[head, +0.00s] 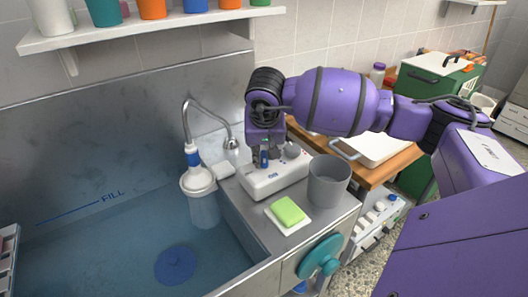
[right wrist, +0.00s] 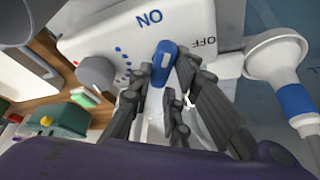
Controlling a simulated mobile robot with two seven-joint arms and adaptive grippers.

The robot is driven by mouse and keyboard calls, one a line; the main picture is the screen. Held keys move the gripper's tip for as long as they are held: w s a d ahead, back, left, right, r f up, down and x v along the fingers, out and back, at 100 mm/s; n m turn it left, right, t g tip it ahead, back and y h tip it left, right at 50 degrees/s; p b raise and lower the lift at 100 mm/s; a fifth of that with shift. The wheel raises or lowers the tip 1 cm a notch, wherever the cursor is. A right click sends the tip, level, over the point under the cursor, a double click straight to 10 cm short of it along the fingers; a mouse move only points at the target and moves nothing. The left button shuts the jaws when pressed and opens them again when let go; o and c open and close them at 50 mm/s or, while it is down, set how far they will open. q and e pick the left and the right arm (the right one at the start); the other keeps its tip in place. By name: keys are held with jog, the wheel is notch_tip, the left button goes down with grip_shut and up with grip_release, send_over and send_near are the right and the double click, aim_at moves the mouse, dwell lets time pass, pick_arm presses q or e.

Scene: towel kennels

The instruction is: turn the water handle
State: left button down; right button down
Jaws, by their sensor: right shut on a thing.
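The water handle (right wrist: 164,55) is a small blue lever on a white control box (right wrist: 95,40) marked ON and OFF. In the head view the handle (head: 264,159) shows on top of the white box (head: 285,178) beside the tub. My right gripper (right wrist: 166,80) is over the box with its dark fingers on both sides of the handle, shut on it. In the right wrist view the handle's end lies between the ON and OFF marks. In the head view my right gripper (head: 266,152) reaches down from above and partly hides the handle. My left gripper is not in view.
A water-filled steel tub (head: 110,240) lies left, with a shower head (head: 198,180) on a curved pipe. A grey cup (head: 329,182) and a green sponge (head: 287,210) stand close to the box. A grey knob (right wrist: 97,75) sits on the box. A shelf of cups (head: 150,27) is above.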

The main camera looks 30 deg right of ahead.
jog(key=shift+m+g+h+b, duration=0.2)
jog(key=shift+m+g+h, duration=0.2)
jog(key=shift+m, duration=1)
jog(key=shift+m+g+h+b, duration=0.15)
jog(key=shift+m+g+h, duration=0.25)
jog(key=shift+m, duration=1)
jog(key=c, duration=1.6)
grip_release()
jog(key=shift+c, duration=0.2)
jog(key=v, duration=1.2)
jog(key=shift+d, duration=0.1)
